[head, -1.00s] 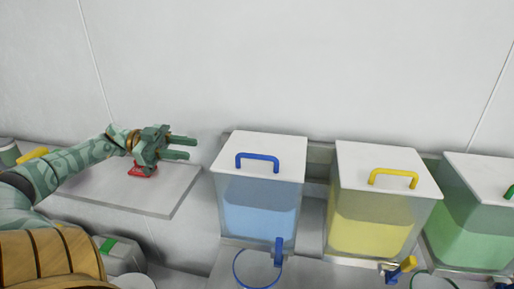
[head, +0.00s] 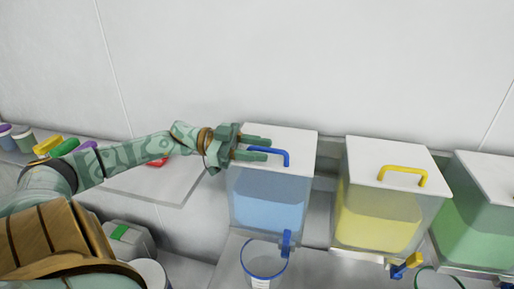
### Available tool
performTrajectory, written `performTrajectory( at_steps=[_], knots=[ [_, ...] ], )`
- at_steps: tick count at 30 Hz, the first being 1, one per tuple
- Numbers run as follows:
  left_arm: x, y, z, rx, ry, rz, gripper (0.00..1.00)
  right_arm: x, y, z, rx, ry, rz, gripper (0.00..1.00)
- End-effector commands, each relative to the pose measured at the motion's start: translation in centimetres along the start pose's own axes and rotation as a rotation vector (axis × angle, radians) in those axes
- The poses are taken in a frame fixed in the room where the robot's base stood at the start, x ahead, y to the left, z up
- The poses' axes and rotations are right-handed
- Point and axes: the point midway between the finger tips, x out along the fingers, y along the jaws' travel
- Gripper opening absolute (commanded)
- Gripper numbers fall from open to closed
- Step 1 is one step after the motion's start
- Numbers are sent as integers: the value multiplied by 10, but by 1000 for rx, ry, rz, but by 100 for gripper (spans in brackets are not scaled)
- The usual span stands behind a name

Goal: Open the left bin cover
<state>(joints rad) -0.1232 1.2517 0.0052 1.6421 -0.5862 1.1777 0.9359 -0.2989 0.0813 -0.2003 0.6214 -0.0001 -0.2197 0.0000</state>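The left bin is a clear box with blue contents (head: 268,203). Its white cover (head: 297,141) lies flat and closed on top, with a blue handle (head: 287,158) standing up from it. My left gripper (head: 268,148) is over the left part of this cover, its two fingers apart and pointing right. The fingers overlap the left part of the handle in the picture. I cannot tell whether they touch it. I see nothing held between the fingers. My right gripper is out of view.
A yellow bin with a yellow handle (head: 403,171) and a green bin (head: 478,230) stand to the right. A blue-rimmed container (head: 264,277) sits below the blue tap (head: 286,243). A grey shelf (head: 173,190) with a red object (head: 157,163) lies left, under my arm.

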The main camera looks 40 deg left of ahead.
Motion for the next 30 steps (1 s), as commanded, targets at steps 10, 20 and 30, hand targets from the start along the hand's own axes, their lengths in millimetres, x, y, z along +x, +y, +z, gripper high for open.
performTrajectory(
  at_steps=[10, 20, 30],
  knots=[
    [0, 0, 0, 0, 0, 0, 0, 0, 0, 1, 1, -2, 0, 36],
    [-1, -3, -4, -17, -1, -1, 0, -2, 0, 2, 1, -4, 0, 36],
    [-12, -28, -30, -189, -1, -4, 0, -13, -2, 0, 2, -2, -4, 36]
  ],
)
